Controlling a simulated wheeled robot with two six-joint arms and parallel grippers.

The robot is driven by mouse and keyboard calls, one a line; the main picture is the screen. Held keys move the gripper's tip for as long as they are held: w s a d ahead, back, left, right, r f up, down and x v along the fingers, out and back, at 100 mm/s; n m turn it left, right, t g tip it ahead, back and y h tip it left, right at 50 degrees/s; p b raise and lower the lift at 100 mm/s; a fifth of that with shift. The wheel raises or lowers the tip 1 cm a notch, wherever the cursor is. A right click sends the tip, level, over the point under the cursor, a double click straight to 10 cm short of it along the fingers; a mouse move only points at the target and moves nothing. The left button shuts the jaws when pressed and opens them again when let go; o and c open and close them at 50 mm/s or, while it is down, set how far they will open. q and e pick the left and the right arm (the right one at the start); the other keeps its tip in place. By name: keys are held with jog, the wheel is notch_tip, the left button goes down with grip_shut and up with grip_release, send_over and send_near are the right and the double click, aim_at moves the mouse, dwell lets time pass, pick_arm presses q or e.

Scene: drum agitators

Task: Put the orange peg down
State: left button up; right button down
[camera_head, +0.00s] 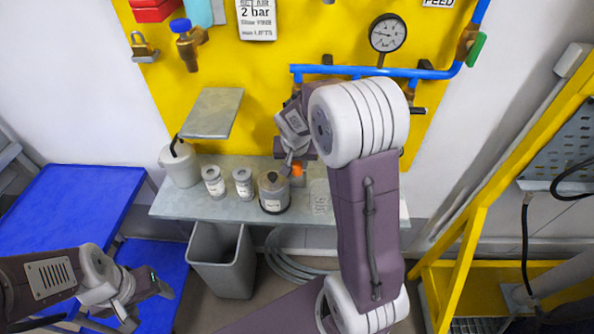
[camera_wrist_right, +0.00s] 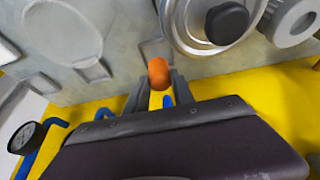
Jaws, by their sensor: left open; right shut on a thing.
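The orange peg (camera_wrist_right: 158,72) shows between the two fingertips of my right gripper (camera_wrist_right: 160,88) in the right wrist view. The gripper is shut on it. In the head view the peg (camera_head: 298,168) is a small orange patch beside my right gripper (camera_head: 288,166), partly hidden by my arm. I cannot tell if the peg touches the shelf. My left gripper (camera_head: 148,300) is open and empty at the lower left, by the blue table.
Two small labelled tins (camera_head: 213,182) and a white canister (camera_head: 181,165) stand left on the shelf. The lidded can (camera_wrist_right: 210,20) is close to the peg. A grey bin (camera_head: 222,262) stands below. A yellow panel (camera_head: 265,80) with blue pipes (camera_head: 350,71) rises behind.

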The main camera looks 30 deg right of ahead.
aim_at(297, 170)
jog(key=shift+w+d+f, duration=0.15)
jog(key=shift+f, duration=1.65)
jog(key=shift+w+d+f, duration=0.1)
jog(key=shift+w+f, duration=0.05)
jog(key=shift+w, duration=0.1)
jog(key=shift+s+f+b, duration=0.1)
jog(key=shift+f+b, duration=0.05)
jog(key=shift+b, duration=0.3)
jog(key=c, duration=1.1)
grip_release()
jog(key=p+v, duration=0.1)
jog(key=v, duration=1.1)
jog(key=shift+r+p, duration=0.2)
jog(key=shift+p, duration=0.2)
